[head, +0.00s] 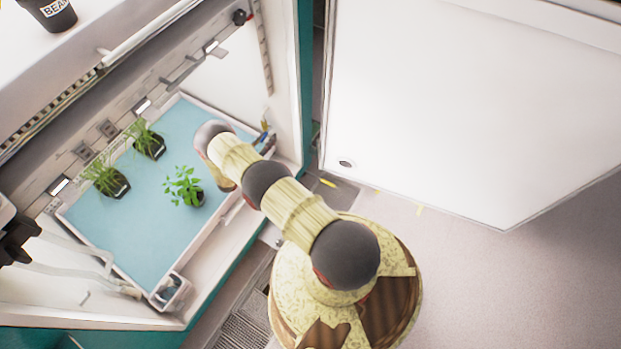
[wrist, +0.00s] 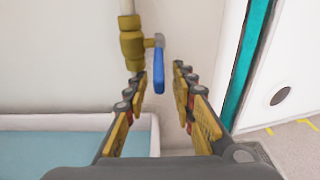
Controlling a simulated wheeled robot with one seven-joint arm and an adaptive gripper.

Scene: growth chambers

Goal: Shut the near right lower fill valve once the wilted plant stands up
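In the wrist view a brass valve (wrist: 131,48) sits on a vertical pipe by the chamber wall. Its blue handle (wrist: 158,70) points straight down, parallel to the pipe. My gripper (wrist: 160,80) is open, with the handle between its fingers in the picture; I see no contact. In the head view my arm hides most of the gripper and valve. A leafy green plant (head: 184,186) stands in a dark pot on the blue tray floor (head: 165,235), its stems up and leaves spread, not drooping.
Two grassy plants (head: 148,140) (head: 104,178) stand in black pots farther left. A clear container (head: 172,291) is at the tray's near corner. The open white door (head: 470,110) stands on the right. A dark cup (head: 50,12) is on top of the chamber.

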